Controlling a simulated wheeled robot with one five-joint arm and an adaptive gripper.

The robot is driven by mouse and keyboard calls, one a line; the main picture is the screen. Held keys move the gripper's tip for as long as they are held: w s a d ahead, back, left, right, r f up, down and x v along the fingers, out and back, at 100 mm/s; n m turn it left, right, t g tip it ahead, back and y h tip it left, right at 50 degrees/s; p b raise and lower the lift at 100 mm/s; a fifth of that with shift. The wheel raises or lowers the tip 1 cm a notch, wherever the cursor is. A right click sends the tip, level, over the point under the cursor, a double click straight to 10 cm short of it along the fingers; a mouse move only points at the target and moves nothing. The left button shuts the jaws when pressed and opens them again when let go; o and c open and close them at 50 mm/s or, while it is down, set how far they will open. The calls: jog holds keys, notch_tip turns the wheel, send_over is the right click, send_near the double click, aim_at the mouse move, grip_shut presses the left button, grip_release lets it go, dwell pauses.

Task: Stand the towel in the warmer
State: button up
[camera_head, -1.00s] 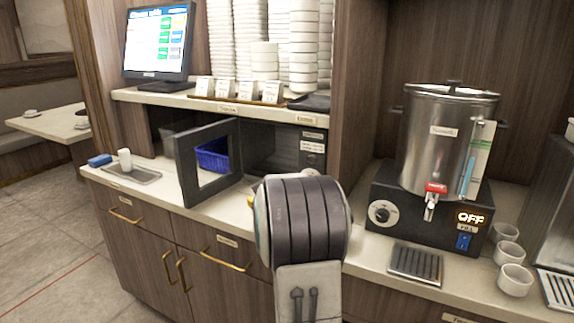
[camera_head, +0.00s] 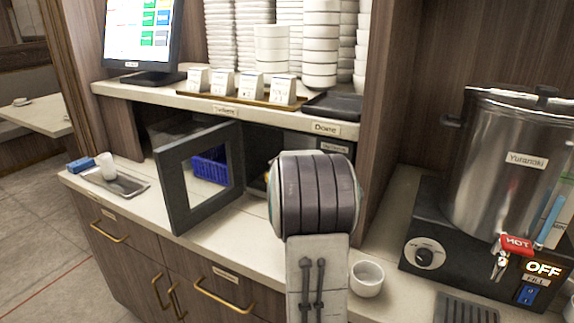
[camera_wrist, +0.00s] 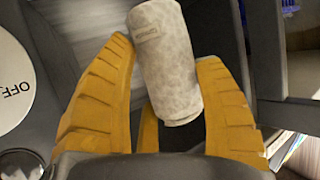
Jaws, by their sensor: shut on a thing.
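My gripper (camera_wrist: 165,55) is shut on a rolled, whitish towel (camera_wrist: 168,75) with a small label. In the wrist view the towel is between the yellow fingers, its upper end at the picture's top edge. In the head view my arm hides the gripper and towel. The warmer appears to be the dark box under the shelf. Its framed door (camera_head: 172,190) stands open toward the counter's front. A blue basket (camera_head: 210,168) shows through the door's window. My arm covers part of the opening, just right of the door.
A tray (camera_head: 128,184) with another white roll (camera_head: 106,166) and a blue item (camera_head: 80,165) lies left of the door. A white cup (camera_head: 367,279) stands right of my arm. A steel urn (camera_head: 505,165) on a black base stands far right.

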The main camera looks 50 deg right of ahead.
jog(key=w+d+p, duration=0.4)
jog(key=w+d, duration=0.6)
jog(key=w, duration=0.1)
jog(key=shift+w, duration=0.2)
jog(key=shift+w+d, duration=0.1)
jog(key=shift+w+d+f+p, duration=0.15)
jog(key=shift+f+p, duration=0.15)
jog(key=shift+f, duration=1.45)
jog(key=shift+f, duration=0.2)
jog(key=o, duration=1.2)
jog(key=shift+r, duration=0.1)
